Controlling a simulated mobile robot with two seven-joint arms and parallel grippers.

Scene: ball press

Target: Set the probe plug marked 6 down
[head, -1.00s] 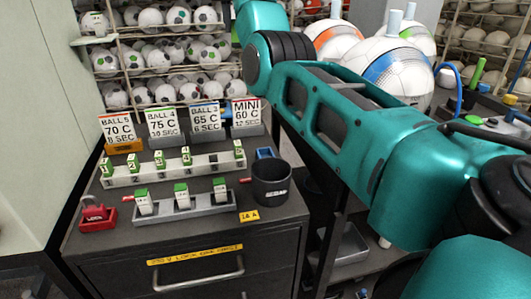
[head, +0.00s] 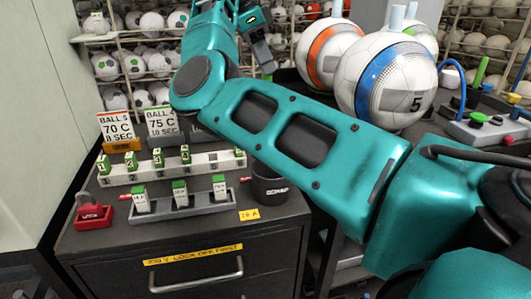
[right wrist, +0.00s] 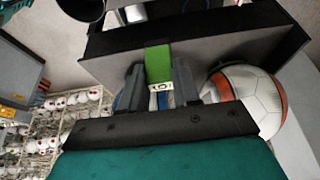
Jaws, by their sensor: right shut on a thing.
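My right gripper (head: 256,42) is beyond the raised elbow, near the ball shelves and the orange-banded ball. In the right wrist view my right gripper (right wrist: 158,92) is shut on the probe plug (right wrist: 158,66), which has a green block and a white band with a dark mark I cannot read surely. A bit of green, likely the plug (head: 268,68), shows below the fingers in the head view. The plug is held clear, above a dark surface. A white rack (head: 205,168) on the cabinet holds several green-topped plugs, with a gap towards its right end. My left gripper is out of view.
A grey tray (head: 160,212) with three green-topped blocks, a red lock (head: 93,215) and a black cup (head: 268,186) share the cabinet top. Large balls, one orange-banded (head: 318,55) and one blue-banded (head: 400,85), stand at right. My arm hides some cards.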

